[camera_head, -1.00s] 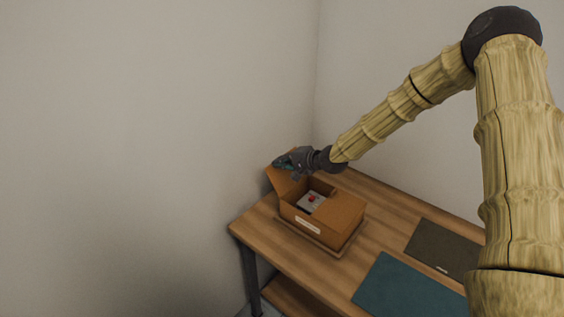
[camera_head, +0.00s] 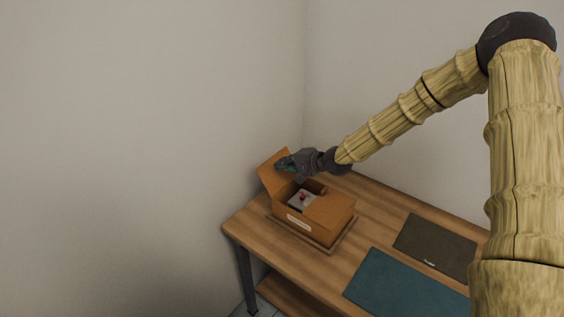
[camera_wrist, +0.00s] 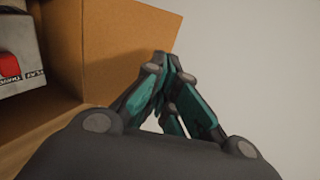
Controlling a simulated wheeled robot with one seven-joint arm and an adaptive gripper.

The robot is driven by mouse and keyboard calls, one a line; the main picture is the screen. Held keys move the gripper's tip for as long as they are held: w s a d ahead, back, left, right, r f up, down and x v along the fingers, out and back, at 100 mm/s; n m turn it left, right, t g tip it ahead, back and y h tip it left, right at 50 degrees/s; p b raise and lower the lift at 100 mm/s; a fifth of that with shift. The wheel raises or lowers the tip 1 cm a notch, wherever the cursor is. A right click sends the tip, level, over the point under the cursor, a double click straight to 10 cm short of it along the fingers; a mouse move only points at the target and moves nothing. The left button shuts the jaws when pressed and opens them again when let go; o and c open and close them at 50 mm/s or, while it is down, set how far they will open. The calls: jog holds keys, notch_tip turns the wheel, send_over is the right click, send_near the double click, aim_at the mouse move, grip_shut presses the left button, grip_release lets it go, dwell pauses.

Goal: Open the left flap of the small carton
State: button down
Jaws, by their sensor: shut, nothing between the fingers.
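The small carton (camera_head: 318,228) stands on a wooden table against the walls. Its left flap (camera_head: 270,172) stands raised and leans outward to the left. A grey and white box with a red mark (camera_head: 300,199) sits inside the carton.
A shallow tray or board (camera_head: 334,250) lies under the carton. A teal mat (camera_head: 400,287) and a dark mat (camera_head: 436,246) lie to the right on the wooden table (camera_head: 262,240). The wall rises close behind the flap.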

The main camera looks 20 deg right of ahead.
jog(key=b+v, duration=0.3)
jog(key=v, duration=0.6)
jog(key=shift+r, duration=0.6)
jog(key=shift+s, duration=0.1)
jog(key=shift+d, duration=0.1)
